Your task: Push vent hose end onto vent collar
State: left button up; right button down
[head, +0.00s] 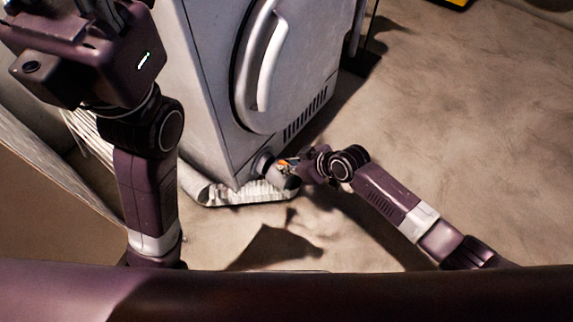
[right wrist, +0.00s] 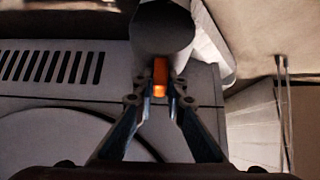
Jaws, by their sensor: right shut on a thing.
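The hose end (head: 284,180) is a grey round cuff with an orange tab. It is at the dryer's lower front corner, right beside the dark vent collar (head: 262,163). I cannot tell whether the cuff is around the collar or only close to it. My right gripper (head: 298,168) is shut on the orange tab. In the right wrist view the fingers (right wrist: 160,92) pinch this tab (right wrist: 160,70) below the grey cuff (right wrist: 163,30). My left gripper (head: 98,10) is high at the upper left, away from the hose; its fingertips are unclear.
The grey dryer (head: 205,80) has a round door with a curved handle (head: 266,55) and a slotted vent. White ribbed hose (head: 240,192) lies along its base. A brown panel (head: 40,190) is at left. Bare floor (head: 480,130) is open to the right.

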jog(key=shift+w+a, duration=0.6)
jog(key=shift+a, duration=0.25)
jog(key=shift+w+a, duration=0.6)
jog(key=shift+a, duration=0.2)
dwell(3.1)
jog(key=c, duration=1.9)
grip_release()
jog(key=v, duration=1.2)
